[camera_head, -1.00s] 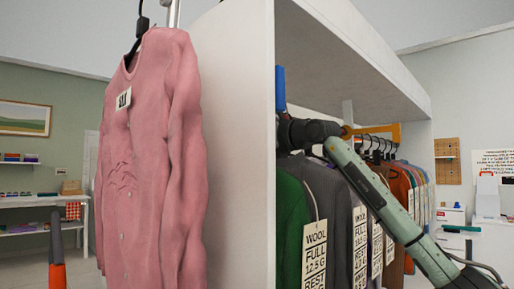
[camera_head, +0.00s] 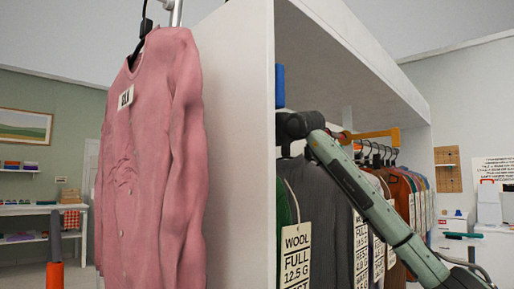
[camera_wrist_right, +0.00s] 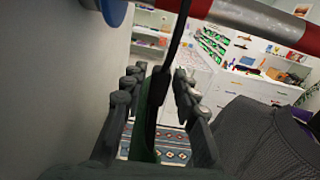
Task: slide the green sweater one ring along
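The green sweater (camera_head: 284,232) hangs at the near end of the wardrobe, mostly hidden behind the white side panel. In the right wrist view a strip of green (camera_wrist_right: 146,118) shows beneath a black hanger (camera_wrist_right: 170,60). My right gripper (camera_wrist_right: 152,98) has its fingers apart, one on each side of this hanger; firm contact is not visible. In the head view its fingers are hidden by the panel. The rail (camera_wrist_right: 250,14) has red and pale bands, with a blue part at the wall end. My left gripper is not in view.
A grey sweater (camera_head: 322,215) with a large tag hangs beside the green one, with several more garments beyond. The white side panel (camera_head: 240,150) stands close to the green sweater. A pink cardigan (camera_head: 155,160) hangs outside the panel.

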